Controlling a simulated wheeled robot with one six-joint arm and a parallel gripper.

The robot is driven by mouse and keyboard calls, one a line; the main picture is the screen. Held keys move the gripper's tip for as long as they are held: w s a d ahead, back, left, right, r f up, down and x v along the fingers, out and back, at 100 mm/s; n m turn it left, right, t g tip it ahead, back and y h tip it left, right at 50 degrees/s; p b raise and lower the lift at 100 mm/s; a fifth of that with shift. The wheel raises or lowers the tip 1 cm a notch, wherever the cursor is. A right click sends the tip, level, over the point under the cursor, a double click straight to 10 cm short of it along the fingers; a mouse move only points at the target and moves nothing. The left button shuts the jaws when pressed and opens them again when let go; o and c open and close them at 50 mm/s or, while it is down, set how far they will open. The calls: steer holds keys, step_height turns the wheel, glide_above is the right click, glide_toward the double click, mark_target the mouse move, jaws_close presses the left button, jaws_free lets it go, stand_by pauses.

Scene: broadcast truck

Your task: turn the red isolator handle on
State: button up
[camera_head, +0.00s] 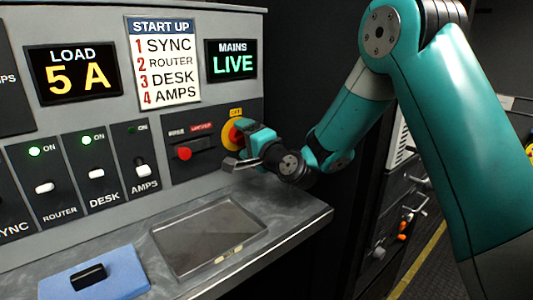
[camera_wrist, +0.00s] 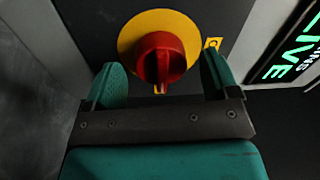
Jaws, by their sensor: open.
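The red isolator handle (camera_wrist: 158,60) sits on a round yellow plate (camera_wrist: 128,38) on the dark panel. In the wrist view its raised grip runs roughly up and down the picture. My gripper (camera_wrist: 160,66) is open, with one green finger on each side of the handle and dark gaps visible between. I cannot tell how far the fingertips reach along the handle. In the head view my gripper (camera_head: 241,148) covers much of the yellow plate (camera_head: 230,135), and a yellow OFF label (camera_head: 236,113) shows just above it.
A second red knob (camera_head: 184,153) is left of the isolator. The mains display (camera_head: 231,60) reads LIVE; the load display (camera_head: 73,74) reads 5 A. Toggle switches (camera_head: 97,174) line the panel's left. The desk holds a shallow tray (camera_head: 163,247) and a blue pad (camera_head: 125,272).

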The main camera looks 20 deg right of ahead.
steer(key=b+v, duration=1.3)
steer(key=v, duration=0.3)
steer(key=shift+s+b, duration=0.2)
steer(key=shift+b, duration=0.2)
steer(key=shift+d, duration=0.15)
